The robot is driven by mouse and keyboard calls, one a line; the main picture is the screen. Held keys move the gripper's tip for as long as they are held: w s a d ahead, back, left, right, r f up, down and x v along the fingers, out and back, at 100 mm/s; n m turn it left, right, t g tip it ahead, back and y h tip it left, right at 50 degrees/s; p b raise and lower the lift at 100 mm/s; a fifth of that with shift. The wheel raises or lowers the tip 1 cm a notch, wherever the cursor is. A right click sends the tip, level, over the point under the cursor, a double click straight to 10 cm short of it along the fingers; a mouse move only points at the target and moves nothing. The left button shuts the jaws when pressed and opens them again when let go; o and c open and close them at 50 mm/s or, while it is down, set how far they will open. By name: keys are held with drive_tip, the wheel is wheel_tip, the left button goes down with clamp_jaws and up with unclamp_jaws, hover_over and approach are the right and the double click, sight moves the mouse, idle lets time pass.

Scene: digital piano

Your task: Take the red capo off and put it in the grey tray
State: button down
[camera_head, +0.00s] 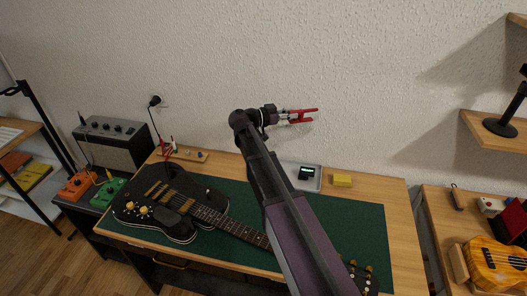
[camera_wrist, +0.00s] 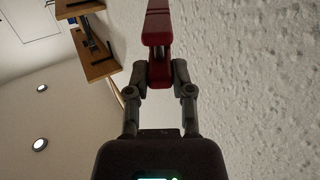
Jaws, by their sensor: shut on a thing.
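The red capo (camera_head: 302,115) is in my gripper (camera_head: 287,118), held in the air in front of the wall, off the guitar. In the wrist view the red capo (camera_wrist: 157,40) sits between the two fingertips of my gripper (camera_wrist: 160,75), which are shut on it. The grey tray (camera_head: 314,184) lies on the table below and slightly right of my gripper, partly hidden by my arm. A small dark device with a green display (camera_head: 305,173) is in the tray. The black electric guitar (camera_head: 165,205) lies on the green mat (camera_head: 345,220); my arm hides part of its neck.
A yellow block (camera_head: 342,180) sits right of the tray. A wooden holder with small tools (camera_head: 185,155) stands at the back left. An amplifier (camera_head: 113,140) and orange (camera_head: 76,186) and green (camera_head: 108,192) pedals are further left. Wall shelves (camera_head: 495,130) and a ukulele (camera_head: 498,264) are at right.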

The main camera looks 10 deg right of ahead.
drive_tip(key=a+f+n+t+y+b, duration=0.2)
drive_tip(key=a+f+y+b, duration=0.1)
drive_tip(key=f, duration=0.5)
drive_tip(key=w+a+f+n+t+y+b, duration=0.1)
drive_tip(key=a+f+n+t+y+b, duration=0.1)
drive_tip(key=f, duration=0.6)
drive_tip(key=shift+w+a+n+y+b, duration=0.25)
drive_tip(key=shift+a+n+y+b, duration=0.6)
drive_tip(key=shift+a+b, duration=0.8)
drive_tip(key=shift+a, duration=0.25)
drive_tip(key=shift+f+b, duration=3.25)
drive_tip(key=shift+f, duration=0.2)
drive_tip(key=shift+c, duration=2.1)
unclamp_jaws()
drive_tip(key=shift+p+v, duration=1.2)
drive_tip(key=shift+v, duration=1.3)
